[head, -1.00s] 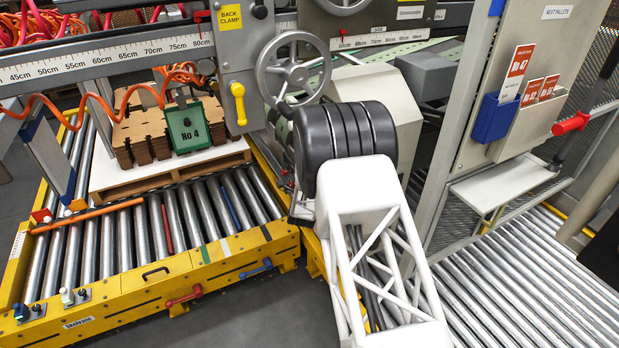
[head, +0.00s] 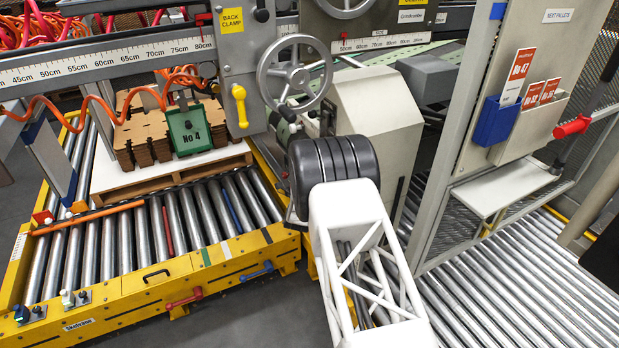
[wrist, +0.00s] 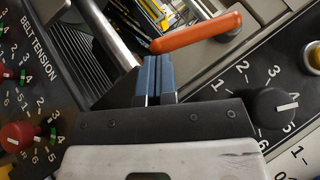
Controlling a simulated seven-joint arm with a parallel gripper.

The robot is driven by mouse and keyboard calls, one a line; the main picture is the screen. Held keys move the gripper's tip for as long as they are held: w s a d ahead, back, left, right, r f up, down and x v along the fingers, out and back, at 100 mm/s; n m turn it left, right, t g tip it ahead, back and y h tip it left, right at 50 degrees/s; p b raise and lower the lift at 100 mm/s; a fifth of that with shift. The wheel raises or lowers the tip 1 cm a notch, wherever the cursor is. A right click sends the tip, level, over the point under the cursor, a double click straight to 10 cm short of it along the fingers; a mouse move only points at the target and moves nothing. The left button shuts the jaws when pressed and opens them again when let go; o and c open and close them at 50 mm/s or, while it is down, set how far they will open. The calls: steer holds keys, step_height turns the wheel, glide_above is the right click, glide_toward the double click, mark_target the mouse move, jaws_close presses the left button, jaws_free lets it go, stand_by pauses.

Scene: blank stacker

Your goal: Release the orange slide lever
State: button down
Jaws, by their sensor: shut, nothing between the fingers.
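The orange lever (wrist: 197,33) shows in the wrist view, a rounded bar lying at a slant across a grey panel, its right end by a slot. My gripper (wrist: 152,64) has two blue fingers pressed together, with nothing between them. Its fingertips are just below the lever's left end; I cannot tell whether they touch it. In the head view my own arm hides the gripper, and I cannot make out this lever there.
In the wrist view, a black knob (wrist: 277,107) is right of the fingers and a red knob (wrist: 17,136) sits on the belt tension panel at left. In the head view, a handwheel (head: 294,75) and a grey cabinet (head: 375,125) stand beyond my arm.

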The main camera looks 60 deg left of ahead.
steer(key=a+r+m+t, duration=0.4)
steer(key=a, duration=0.4)
steer(key=shift+a+r+m, duration=0.2)
steer(key=shift+m, duration=0.1)
stand_by(0.9)
stand_by(0.4)
steer(key=s+f, duration=0.5)
steer(key=f, duration=0.3)
steer(key=shift+s+d, duration=0.3)
steer(key=shift+d, duration=0.05)
stand_by(0.4)
stand_by(0.5)
